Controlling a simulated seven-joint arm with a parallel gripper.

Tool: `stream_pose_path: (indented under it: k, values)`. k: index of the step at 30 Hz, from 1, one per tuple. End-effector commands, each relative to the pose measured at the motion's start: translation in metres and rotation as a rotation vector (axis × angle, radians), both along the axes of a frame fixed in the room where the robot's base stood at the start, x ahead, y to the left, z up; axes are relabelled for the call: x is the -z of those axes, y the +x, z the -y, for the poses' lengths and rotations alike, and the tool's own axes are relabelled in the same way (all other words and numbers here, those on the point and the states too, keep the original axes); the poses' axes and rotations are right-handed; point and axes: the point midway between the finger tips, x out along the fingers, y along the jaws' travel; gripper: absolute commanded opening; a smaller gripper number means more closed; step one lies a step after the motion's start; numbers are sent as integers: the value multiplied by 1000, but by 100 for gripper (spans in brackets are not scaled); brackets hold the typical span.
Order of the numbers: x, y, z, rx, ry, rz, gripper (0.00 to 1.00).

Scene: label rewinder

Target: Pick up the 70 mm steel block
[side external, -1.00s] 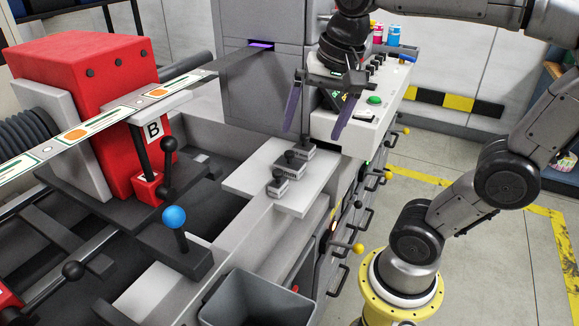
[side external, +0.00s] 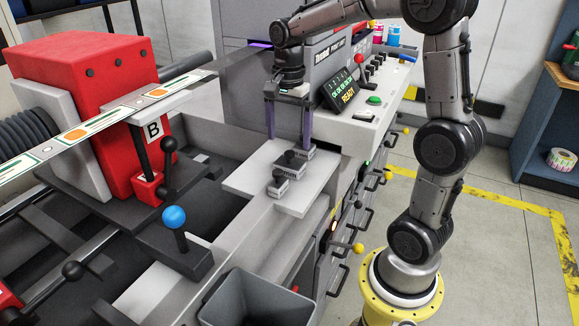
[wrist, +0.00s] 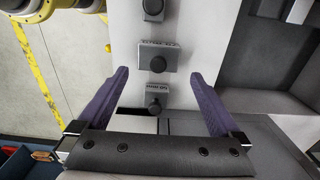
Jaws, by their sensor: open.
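Three small dark-grey steel blocks with black knobs stand in a row on a light grey plate (side external: 250,178). They are the near block (side external: 279,186), the middle block (side external: 290,161) and the far block, partly behind a finger. The wrist view shows a wider, labelled block (wrist: 157,57) between a block cut by the top edge (wrist: 153,10) and a smaller labelled one (wrist: 157,104). The labels are too small to read, so I cannot tell which is 70 mm. My gripper (side external: 289,140) is open and empty, its purple fingers pointing down over the far part of the row.
A control panel with a READY screen (side external: 343,91) stands close behind my gripper. The red unit (side external: 85,80) and blue-knobbed lever (side external: 174,218) are to the left. A grey open bin (side external: 258,300) stands in front. The plate's left part is bare.

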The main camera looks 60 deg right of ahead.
Motion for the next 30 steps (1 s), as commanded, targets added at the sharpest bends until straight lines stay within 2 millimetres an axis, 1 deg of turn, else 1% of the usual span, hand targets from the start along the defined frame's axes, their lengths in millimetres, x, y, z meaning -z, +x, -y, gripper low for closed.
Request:
stream_pose_path:
  k: [1,3,8,15,18,21,27,29,30]
  values:
    - [7,0,0,-1,1,-2,100]
    - [13,0,0,-1,0,-1,100]
    - [22,-1,0,-1,0,-1,100]
    - [55,-4,-1,-1,1,-3,100]
    - [65,-3,-1,-1,1,-2,100]
    - [69,-3,-1,-1,0,1,100]
    - [69,-3,-1,-1,0,1,100]
    - [69,-3,-1,-1,0,1,89]
    - [69,-3,-1,-1,0,1,82]
